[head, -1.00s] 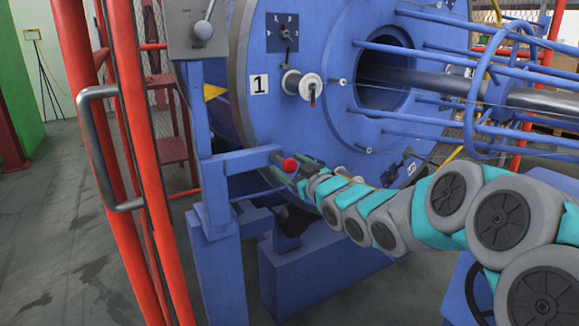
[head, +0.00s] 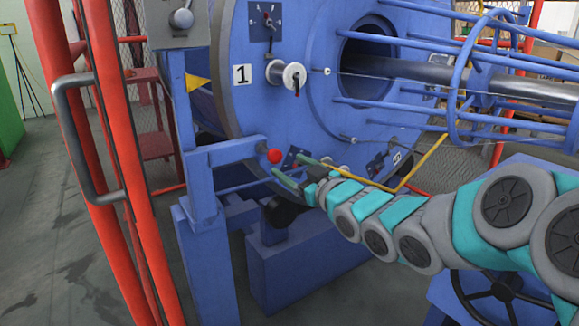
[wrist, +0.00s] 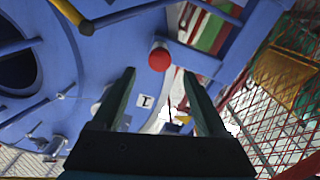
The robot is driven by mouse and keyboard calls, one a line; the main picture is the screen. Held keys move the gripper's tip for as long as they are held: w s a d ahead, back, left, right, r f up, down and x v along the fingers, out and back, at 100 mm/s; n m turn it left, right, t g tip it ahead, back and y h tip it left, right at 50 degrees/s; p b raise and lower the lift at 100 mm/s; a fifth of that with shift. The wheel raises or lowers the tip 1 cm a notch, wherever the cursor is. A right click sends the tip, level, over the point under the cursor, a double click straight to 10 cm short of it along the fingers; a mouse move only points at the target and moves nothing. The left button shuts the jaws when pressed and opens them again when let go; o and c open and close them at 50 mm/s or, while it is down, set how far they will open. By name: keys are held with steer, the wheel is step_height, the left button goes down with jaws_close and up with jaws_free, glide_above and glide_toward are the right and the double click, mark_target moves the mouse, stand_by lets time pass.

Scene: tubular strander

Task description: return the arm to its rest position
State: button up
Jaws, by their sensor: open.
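My gripper (head: 294,169) is at the end of my grey and teal arm, in front of the blue round plate of the strander (head: 240,120). Its two green fingers are apart with nothing between them. In the head view a red knob (head: 274,156) on a blue bracket (head: 235,151) is just beyond and left of the fingertips. In the wrist view both fingers of my gripper (wrist: 164,95) point up the picture, and the red knob (wrist: 160,58) shows beyond them, apart from both.
A red gate frame with a grey handle (head: 75,140) stands at the left. A yellow bent rod (head: 425,165) passes close behind my arm. Blue tubes (head: 420,65) run to the right. The floor at far left is clear.

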steer(key=s+d+f+m+g+h, duration=0.6)
steer(key=s+d+f+g+h, duration=0.3)
steer(key=s+d+f, duration=0.65)
steer(key=s+f+m+g, duration=0.2)
steer(key=s+g, duration=0.2)
steer(key=s, duration=0.9)
steer(key=s+f+m+g+h, duration=0.1)
steer(key=s+f+g, duration=0.1)
steer(key=s, duration=1.2)
steer(key=shift+s+a+f+m+g, duration=0.15)
steer(key=shift+s+a+m+g, duration=0.2)
steer(key=shift+g, duration=0.55)
steer(key=shift+w, duration=0.15)
